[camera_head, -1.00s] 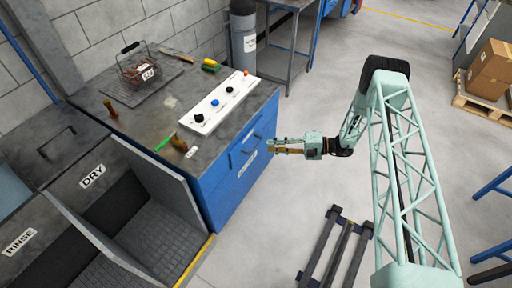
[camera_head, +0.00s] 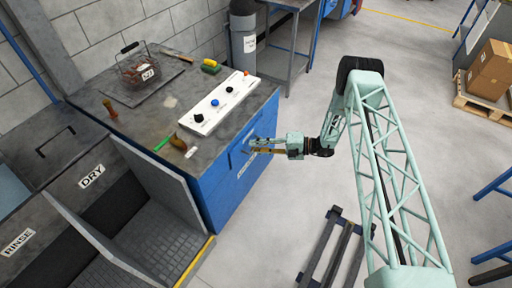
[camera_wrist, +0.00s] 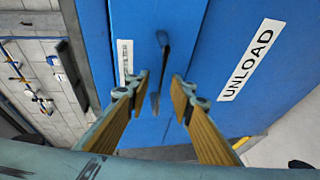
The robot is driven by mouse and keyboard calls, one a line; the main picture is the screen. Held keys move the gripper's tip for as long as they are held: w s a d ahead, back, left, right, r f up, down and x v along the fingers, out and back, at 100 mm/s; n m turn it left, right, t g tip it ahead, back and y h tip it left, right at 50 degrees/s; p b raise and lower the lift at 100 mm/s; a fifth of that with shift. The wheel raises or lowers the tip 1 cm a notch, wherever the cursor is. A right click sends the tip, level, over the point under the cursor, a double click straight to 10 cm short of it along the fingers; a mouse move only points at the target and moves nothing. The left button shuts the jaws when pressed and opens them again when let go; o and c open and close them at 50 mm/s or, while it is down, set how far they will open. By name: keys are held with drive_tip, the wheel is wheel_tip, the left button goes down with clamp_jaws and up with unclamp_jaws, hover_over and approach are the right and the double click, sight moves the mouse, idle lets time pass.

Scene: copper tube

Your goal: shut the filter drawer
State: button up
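The blue cabinet front (camera_head: 215,188) has blue panels with dark handles; I cannot tell for sure which one is the filter drawer or how far it stands out. My gripper (camera_head: 250,146) is at the cabinet front. Contact cannot be told.
A panel labelled UNLOAD (camera_wrist: 251,60) is at right in the wrist view. The worktop (camera_head: 150,122) holds a wire basket (camera_head: 137,68) and a white control box (camera_head: 222,103). A dark pallet (camera_head: 335,245) lies on the floor below. Open floor lies right of the cabinet.

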clamp_jaws()
drive_tip(key=shift+w+a+b, duration=0.35)
drive_tip(key=shift+w+a, duration=0.05)
drive_tip(key=shift+a, duration=0.2)
drive_tip(key=shift+w+a+b, duration=0.35)
drive_tip(key=shift+w+a, duration=0.05)
drive_tip(key=shift+a, duration=0.2)
drive_tip(key=shift+c, duration=0.5)
unclamp_jaws()
drive_tip(key=shift+a, duration=0.15)
drive_tip(key=shift+o, duration=0.5)
